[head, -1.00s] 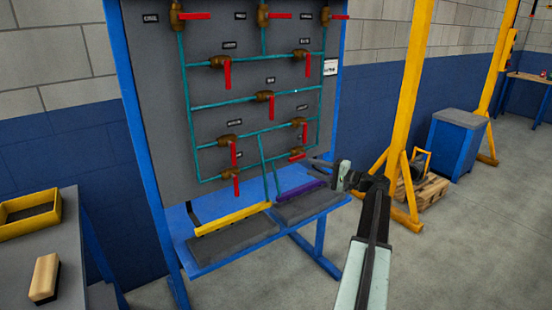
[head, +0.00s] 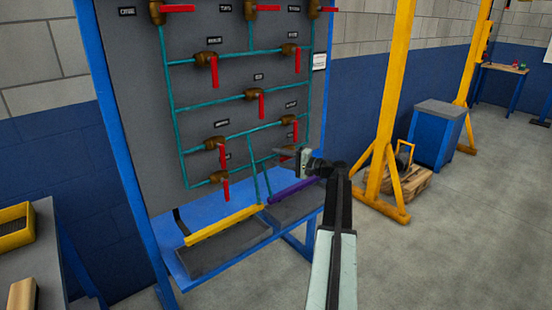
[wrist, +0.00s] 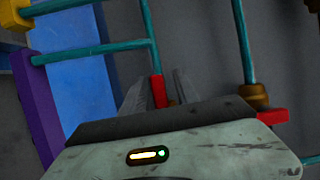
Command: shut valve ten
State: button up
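The grey panel (head: 230,110) carries teal pipes and several brass valves with red handles. The label text is too small to read, so I cannot tell which is valve ten. Another red handle (wrist: 272,115) is at right.
A blue bench (head: 178,268) with dark trays, a yellow strip (head: 225,225) and a purple strip (head: 293,190) lies below the panel. A yellow post (head: 390,110), a pallet (head: 405,183) and a blue cabinet (head: 437,135) stand to the right.

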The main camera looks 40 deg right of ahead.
jog(key=shift+w+a, duration=0.1)
jog(key=shift+w, duration=0.2)
grip_shut()
dwell(1.3)
